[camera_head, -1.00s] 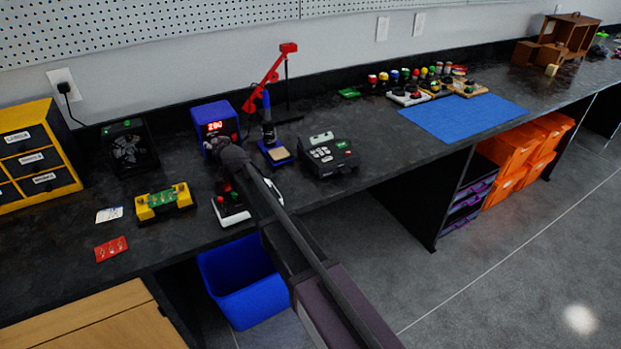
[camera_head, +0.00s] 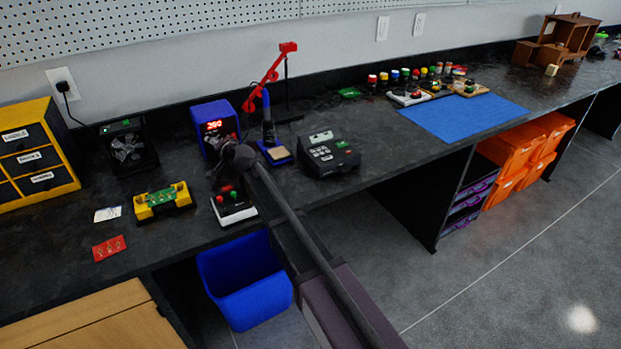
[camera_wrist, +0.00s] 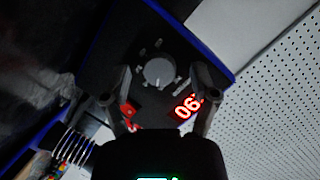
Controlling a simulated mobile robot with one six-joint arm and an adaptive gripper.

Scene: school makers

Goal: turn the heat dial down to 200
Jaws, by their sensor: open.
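The heat dial (camera_wrist: 159,72) is a round grey knob with a pointer mark, on the dark front of the blue soldering station (camera_head: 214,121). In the wrist view it sits between the two fingertips of my gripper (camera_wrist: 162,75), which are open and show a gap on either side of it. The red lit display (camera_wrist: 187,107) appears upside down and is partly hidden by a finger; its last digits look like 90. In the head view the display is small and hard to read. My gripper (camera_head: 224,156) is in front of the station there and hides the dial.
The soldering iron in its stand (camera_head: 270,140) is just right of the station. A grey keypad device (camera_head: 330,154) stands further right. A white box with red and green buttons (camera_head: 233,206) lies below my gripper. A small fan (camera_head: 128,148) is to the left.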

